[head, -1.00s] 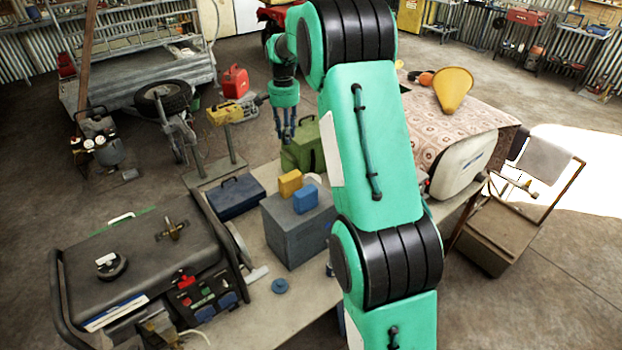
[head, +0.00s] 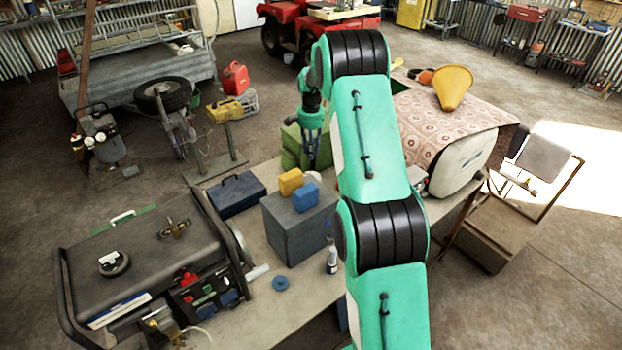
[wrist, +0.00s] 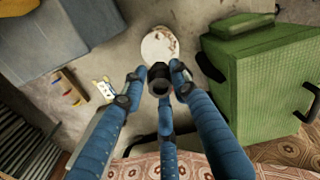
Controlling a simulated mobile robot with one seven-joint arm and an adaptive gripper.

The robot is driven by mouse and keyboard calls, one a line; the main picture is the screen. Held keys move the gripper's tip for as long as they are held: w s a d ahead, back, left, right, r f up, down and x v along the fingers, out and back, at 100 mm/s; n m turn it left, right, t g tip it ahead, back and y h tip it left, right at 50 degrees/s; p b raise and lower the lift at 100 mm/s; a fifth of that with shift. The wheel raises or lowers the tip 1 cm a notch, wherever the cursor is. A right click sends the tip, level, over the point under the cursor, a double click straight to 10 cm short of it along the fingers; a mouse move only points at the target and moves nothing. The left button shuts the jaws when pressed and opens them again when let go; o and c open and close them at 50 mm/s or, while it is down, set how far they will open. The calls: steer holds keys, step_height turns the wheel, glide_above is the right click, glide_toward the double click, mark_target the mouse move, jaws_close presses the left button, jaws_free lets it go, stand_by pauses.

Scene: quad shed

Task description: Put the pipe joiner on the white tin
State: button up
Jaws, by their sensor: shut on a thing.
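The pipe joiner (wrist: 159,80) is a small dark tube with an open round end, held between the fingertips of my gripper (wrist: 158,84) in the wrist view. The white tin (wrist: 158,44) is a round pale disc with brownish marks, just beyond the joiner in that view; the joiner's top overlaps its lower edge. In the head view my gripper (head: 312,158) points down behind the grey box, and a sliver of the white tin (head: 313,177) shows below it. The joiner is not distinguishable there. I cannot tell the height gap between joiner and tin.
A green toolbox (wrist: 258,85) stands close to the right of the tin in the wrist view. A patterned cloth (head: 440,125) covers the surface at right.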

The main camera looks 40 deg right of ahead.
steer(key=shift+f, duration=0.25)
steer(key=shift+f, duration=3.15)
steer(key=shift+f, duration=0.1)
steer(key=shift+f, duration=1.75)
steer(key=shift+f, duration=0.2)
steer(key=o, duration=0.9)
steer(key=shift+c, duration=0.2)
steer(key=shift+r, duration=0.15)
